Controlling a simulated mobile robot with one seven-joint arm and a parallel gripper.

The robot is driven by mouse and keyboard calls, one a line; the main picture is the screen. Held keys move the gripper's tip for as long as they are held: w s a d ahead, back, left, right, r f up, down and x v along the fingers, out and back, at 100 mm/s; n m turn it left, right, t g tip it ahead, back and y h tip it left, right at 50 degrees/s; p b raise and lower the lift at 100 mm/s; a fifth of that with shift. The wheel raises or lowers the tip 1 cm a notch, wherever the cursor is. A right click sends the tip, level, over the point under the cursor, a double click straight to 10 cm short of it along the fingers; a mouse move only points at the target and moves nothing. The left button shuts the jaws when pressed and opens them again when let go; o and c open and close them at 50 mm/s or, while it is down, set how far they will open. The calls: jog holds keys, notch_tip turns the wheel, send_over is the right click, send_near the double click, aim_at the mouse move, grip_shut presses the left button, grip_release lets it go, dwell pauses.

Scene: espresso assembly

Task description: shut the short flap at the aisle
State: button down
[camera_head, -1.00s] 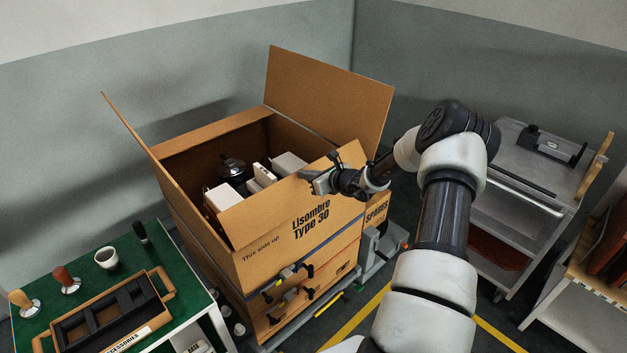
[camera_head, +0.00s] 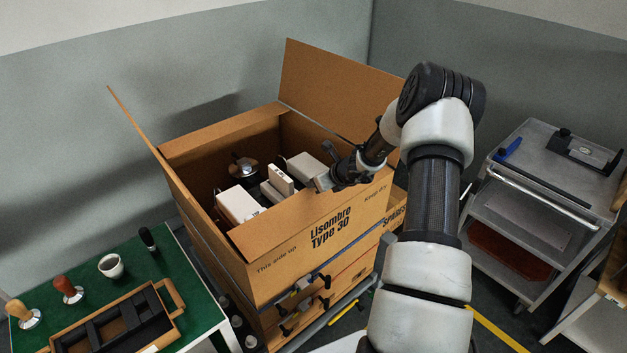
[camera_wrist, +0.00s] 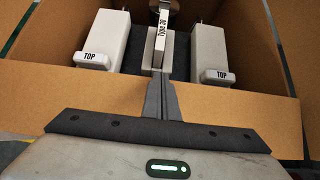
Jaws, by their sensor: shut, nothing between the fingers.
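The big open carton (camera_head: 335,245), marked "Lisombre Type 30", stands in the middle. Its near short flap (camera_head: 262,232) slants inward over the near edge of the opening; its right end is hidden behind my gripper. In the wrist view the flap (camera_wrist: 65,105) is a cardboard band across the width. My gripper (camera_head: 322,182) is shut and empty at the flap's upper edge, its fingers (camera_wrist: 158,76) reaching across the band toward the carton's inside. Whether they touch the flap I cannot tell. The left flap (camera_head: 150,145) and the far right flap (camera_head: 335,85) stand up.
White boxes (camera_head: 238,205) and a dark round, metal-topped item (camera_head: 243,170) sit inside the carton. A green-topped table (camera_head: 130,268) with tampers, a cup and a tray is at the left. A grey cart (camera_head: 540,175) stands at the right. Walls close the back.

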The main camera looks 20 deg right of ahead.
aim_at(312, 190)
jog(key=shift+w+a+f+b, duration=0.15)
jog(key=shift+w+f+b, duration=0.1)
jog(key=shift+f+b, duration=0.35)
jog(key=shift+f, duration=0.1)
notch_tip(312, 190, up, 14)
jog(key=p, duration=0.5)
jog(key=s+a+r+n+g, duration=0.1)
jog(key=s+a+r+n, duration=0.6)
jog(key=a+r+n, duration=0.25)
jog(key=s+a+r+n+g, duration=0.1)
jog(key=s+a+r+n, duration=0.75)
jog(key=r, duration=0.25)
jog(key=s+a+r+n, duration=0.1)
jog(key=s+r+n, duration=0.1)
jog(key=s+n, duration=0.3)
jog(key=s+a+r+n, duration=0.1)
jog(key=s+r+n, duration=0.25)
jog(key=s, duration=0.35)
jog(key=s+d+f+n+g+h, duration=0.1)
jog(key=s+d+f+n+h, duration=0.1)
jog(key=s+n, duration=0.4)
jog(key=s+f, duration=0.1)
jog(key=s, duration=0.4)
jog(key=shift+s+d+h, duration=0.15)
jog(key=shift+s+h, duration=0.1)
jog(key=shift+h, duration=0.15)
